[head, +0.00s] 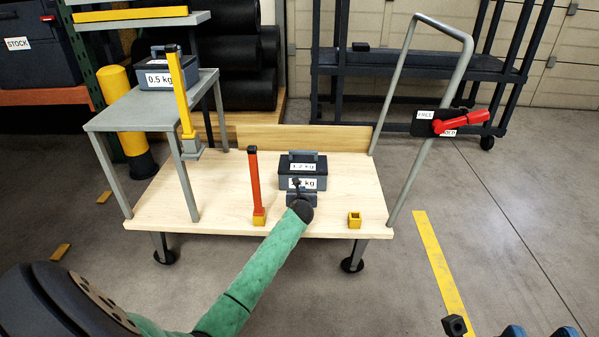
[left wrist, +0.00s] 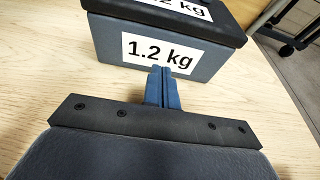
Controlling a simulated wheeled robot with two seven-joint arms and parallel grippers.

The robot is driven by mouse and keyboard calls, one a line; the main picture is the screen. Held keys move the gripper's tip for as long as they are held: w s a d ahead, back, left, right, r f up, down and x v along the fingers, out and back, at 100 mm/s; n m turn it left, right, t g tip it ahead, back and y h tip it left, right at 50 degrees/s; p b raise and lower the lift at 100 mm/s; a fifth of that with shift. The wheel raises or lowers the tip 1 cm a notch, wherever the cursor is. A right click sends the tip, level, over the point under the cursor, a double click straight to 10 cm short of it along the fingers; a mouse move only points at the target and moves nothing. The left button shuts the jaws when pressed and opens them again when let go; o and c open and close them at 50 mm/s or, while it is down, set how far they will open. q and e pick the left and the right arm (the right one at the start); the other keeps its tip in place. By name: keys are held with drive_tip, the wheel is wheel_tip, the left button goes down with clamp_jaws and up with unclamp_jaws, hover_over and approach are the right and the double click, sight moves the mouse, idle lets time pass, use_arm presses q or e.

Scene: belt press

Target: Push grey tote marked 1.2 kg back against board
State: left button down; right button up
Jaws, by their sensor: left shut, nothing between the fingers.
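The grey tote marked 1.2 kg (head: 303,173), with a dark lid and handle, stands upright on the wooden table (head: 220,205). The wooden board (head: 290,138) runs along the table's back edge; the tote stands in front of it, apparently with a gap. The tote's front face also shows in the left wrist view (left wrist: 205,62). My left gripper (head: 298,187) is shut and empty, its blue fingertips (left wrist: 161,72) at the low middle of the tote's front; I cannot tell if they touch. My right gripper (head: 540,331) shows partly at the bottom right, blue fingers apart.
An orange post (head: 253,185) in a yellow socket stands left of the tote. An empty yellow socket (head: 355,219) is at the front right. A grey stand (head: 130,108) bears a 0.5 kg tote (head: 168,78). A grey frame with a red lever (head: 462,121) rises at right.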

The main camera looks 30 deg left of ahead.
sight(302, 180)
use_arm(q)
drive_tip(key=shift+w+a+p, duration=0.25)
drive_tip(key=shift+w+a, duration=0.35)
drive_tip(key=shift+w, duration=0.35)
drive_tip(key=shift+w+a+p, duration=0.2)
drive_tip(key=shift+w+a, duration=0.35)
drive_tip(key=shift+w, duration=0.4)
drive_tip(key=shift+w+a, duration=0.45)
drive_tip(key=shift+w, duration=0.25)
drive_tip(key=shift+w+a, duration=0.4)
drive_tip(key=shift+w, duration=0.3)
drive_tip(key=shift+w+a, duration=0.2)
drive_tip(key=shift+w, duration=0.1)
drive_tip(key=shift+w+a+r, duration=0.1)
drive_tip(key=shift+w, duration=0.05)
drive_tip(key=shift+w+a, duration=0.55)
drive_tip(key=shift+w, duration=0.35)
drive_tip(key=shift+w+a, duration=0.55)
drive_tip(key=shift+w, duration=0.35)
drive_tip(key=shift+w+a, duration=0.55)
drive_tip(key=shift+w, duration=0.35)
drive_tip(key=shift+w+a+b, duration=0.35)
drive_tip(key=shift+w+a, duration=0.05)
drive_tip(key=shift+w, duration=0.2)
drive_tip(key=shift+w+a+b, duration=0.3)
drive_tip(key=shift+w+a, duration=0.05)
drive_tip(key=shift+w, duration=0.25)
drive_tip(key=shift+w+a, duration=0.15)
drive_tip(key=shift+w, duration=0.05)
